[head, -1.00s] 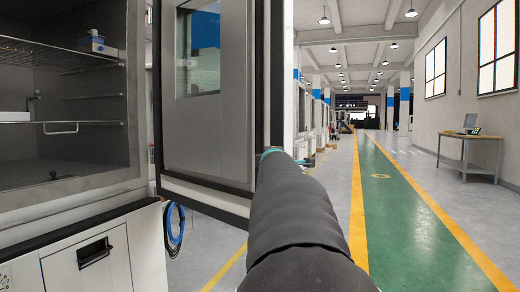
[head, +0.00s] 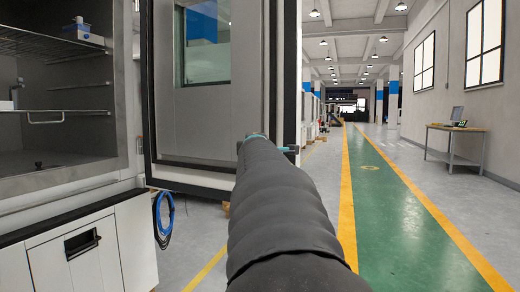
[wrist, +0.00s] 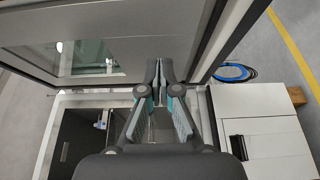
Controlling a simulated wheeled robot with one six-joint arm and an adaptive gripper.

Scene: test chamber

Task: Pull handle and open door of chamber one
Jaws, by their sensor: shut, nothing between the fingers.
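The chamber door (head: 190,135) is a grey panel with a dark frame and a window. It stands swung open, at an angle to the chamber (head: 65,150), whose interior is exposed at the left. In the wrist view the door (wrist: 125,30) fills the upper left, with the chamber (wrist: 85,125) below. My gripper (wrist: 160,68) is shut and empty, its fingertips in front of the door's inner face; I cannot tell whether they touch it. In the head view my arm hides most of the gripper. The door's handle is not visible.
A white cabinet (head: 82,258) with a black recessed handle is under the chamber. A blue cable coil (head: 163,215) hangs beside it. A table (head: 455,130) with a laptop stands far right. The green, yellow-edged aisle (head: 385,200) is clear.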

